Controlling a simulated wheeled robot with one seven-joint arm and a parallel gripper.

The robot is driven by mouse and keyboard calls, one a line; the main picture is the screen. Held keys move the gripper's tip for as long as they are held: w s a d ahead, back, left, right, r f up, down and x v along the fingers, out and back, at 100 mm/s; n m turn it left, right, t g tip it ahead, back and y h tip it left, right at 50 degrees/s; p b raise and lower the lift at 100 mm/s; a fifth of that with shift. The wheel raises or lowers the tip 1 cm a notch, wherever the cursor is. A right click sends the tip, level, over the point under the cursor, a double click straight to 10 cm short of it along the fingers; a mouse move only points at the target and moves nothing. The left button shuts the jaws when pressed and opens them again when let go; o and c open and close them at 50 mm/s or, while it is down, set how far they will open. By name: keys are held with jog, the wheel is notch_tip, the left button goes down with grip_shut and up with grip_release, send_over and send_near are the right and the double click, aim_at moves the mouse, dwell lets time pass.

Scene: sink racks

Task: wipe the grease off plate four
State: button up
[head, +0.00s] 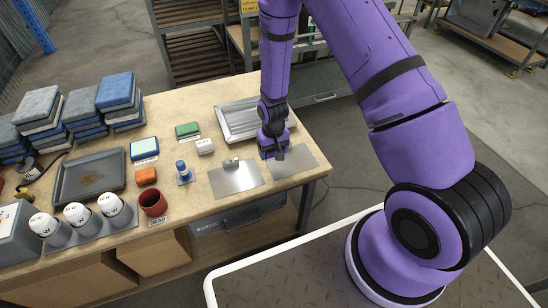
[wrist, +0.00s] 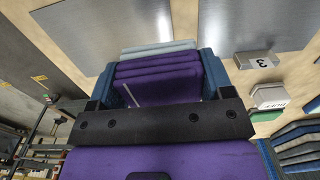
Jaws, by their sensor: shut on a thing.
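My gripper (head: 275,152) is low over the far left corner of the right metal plate (head: 292,161). In the wrist view its two blue fingers (wrist: 163,80) are shut on a pale blue-grey layered pad (wrist: 160,47); purple layers show behind it. I cannot tell if the pad touches the surface. The left metal plate (head: 237,178) has a small tag at its far edge, which reads 3 in the wrist view (wrist: 255,61). No tag for the right plate shows, and no grease is clear on either plate.
A shallow metal tray (head: 222,122) lies behind my gripper. A white block (head: 205,146), green sponge (head: 187,129), blue-capped bottle (head: 183,172) and red cup (head: 152,203) stand to the left. Further left are a dark tray (head: 62,184) and folded cloth stacks (head: 117,92).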

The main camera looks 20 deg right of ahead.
jog(key=shift+r, duration=1.55)
